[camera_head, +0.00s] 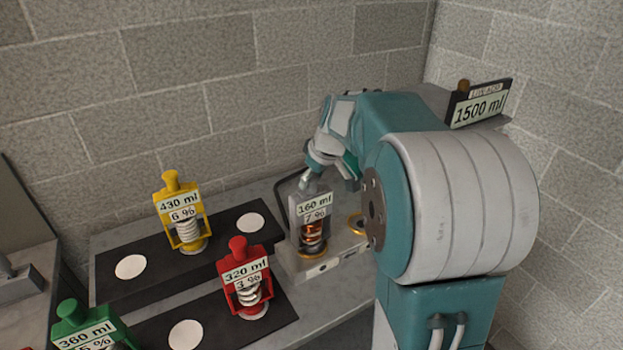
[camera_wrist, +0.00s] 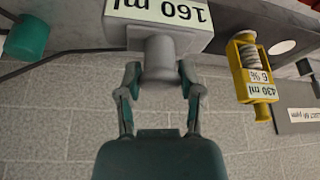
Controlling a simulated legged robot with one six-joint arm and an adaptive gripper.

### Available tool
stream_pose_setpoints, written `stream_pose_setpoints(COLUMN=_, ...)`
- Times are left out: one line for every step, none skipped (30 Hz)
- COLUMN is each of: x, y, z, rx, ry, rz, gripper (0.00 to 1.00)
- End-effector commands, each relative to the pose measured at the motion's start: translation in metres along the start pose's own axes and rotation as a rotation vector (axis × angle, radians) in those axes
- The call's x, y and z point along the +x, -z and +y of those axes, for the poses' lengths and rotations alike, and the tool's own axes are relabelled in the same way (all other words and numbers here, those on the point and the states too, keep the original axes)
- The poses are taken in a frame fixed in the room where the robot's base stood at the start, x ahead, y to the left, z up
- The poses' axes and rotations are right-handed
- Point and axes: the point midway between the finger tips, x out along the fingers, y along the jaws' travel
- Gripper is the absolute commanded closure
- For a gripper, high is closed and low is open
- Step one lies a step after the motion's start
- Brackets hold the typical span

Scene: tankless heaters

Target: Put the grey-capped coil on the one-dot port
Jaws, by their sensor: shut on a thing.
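The grey-capped coil (camera_head: 312,232), labelled 160 ml and 7 %, stands upright at the left port of the pale block (camera_head: 293,268). Its coil looks copper-orange, and a gold ring shows at its foot. One dark dot shows on the block's front below this port. I cannot tell whether the coil is fully seated. My gripper (camera_wrist: 160,78) is shut on the coil's grey knob, with a finger on each side; the grey cap (camera_wrist: 160,53) shows in the wrist view. In the head view my gripper is above the coil, partly hidden.
The block's right port (camera_head: 356,222) has a gold ring, partly hidden by my arm. A yellow coil (camera_head: 184,212), a red coil (camera_head: 246,280) and a green coil (camera_head: 85,328) stand to the left on dark mats with white circles. A 1500 ml sign (camera_head: 479,105) is at upper right.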

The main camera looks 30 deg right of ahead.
Motion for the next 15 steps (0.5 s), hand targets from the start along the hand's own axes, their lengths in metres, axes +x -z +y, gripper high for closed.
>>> stream_pose_setpoints(x=0.0014, y=-0.0003, z=0.0001, rx=0.000, ry=-0.001, rz=0.003, gripper=1.00)
stream_pose_setpoints(x=0.0017, y=-0.0003, z=0.0001, rx=0.000, ry=-0.002, rz=0.004, gripper=1.00)
stream_pose_setpoints(x=0.0016, y=-0.0001, z=0.0002, rx=-0.001, ry=-0.002, rz=0.004, gripper=1.00)
stream_pose_setpoints(x=0.0014, y=0.0000, z=0.0002, rx=-0.001, ry=-0.003, rz=0.004, gripper=1.00)
stream_pose_setpoints(x=0.0013, y=0.0000, z=0.0002, rx=-0.001, ry=-0.002, rz=0.004, gripper=1.00)
stream_pose_setpoints(x=0.0013, y=0.0000, z=0.0001, rx=-0.001, ry=-0.002, rz=0.004, gripper=1.00)
stream_pose_setpoints(x=0.0013, y=0.0000, z=0.0001, rx=-0.001, ry=-0.002, rz=0.004, gripper=1.00)
stream_pose_setpoints(x=0.0016, y=-0.0001, z=0.0001, rx=-0.001, ry=-0.002, rz=0.004, gripper=1.00)
stream_pose_setpoints(x=0.0023, y=-0.0004, z=0.0001, rx=-0.001, ry=-0.002, rz=0.004, gripper=1.00)
stream_pose_setpoints(x=0.0030, y=-0.0007, z=0.0001, rx=-0.001, ry=-0.002, rz=0.004, gripper=1.00)
stream_pose_setpoints(x=0.0044, y=-0.0016, z=-0.0001, rx=0.000, ry=0.000, rz=0.001, gripper=0.47)
stream_pose_setpoints(x=0.0042, y=-0.0015, z=-0.0001, rx=0.000, ry=0.000, rz=0.001, gripper=0.30)
stream_pose_setpoints(x=0.0043, y=-0.0014, z=-0.0001, rx=0.000, ry=0.000, rz=0.001, gripper=0.18)
stream_pose_setpoints(x=0.0045, y=-0.0014, z=-0.0001, rx=0.000, ry=0.000, rz=0.001, gripper=0.18)
stream_pose_setpoints(x=0.0046, y=-0.0013, z=-0.0001, rx=0.000, ry=0.000, rz=0.001, gripper=0.18)
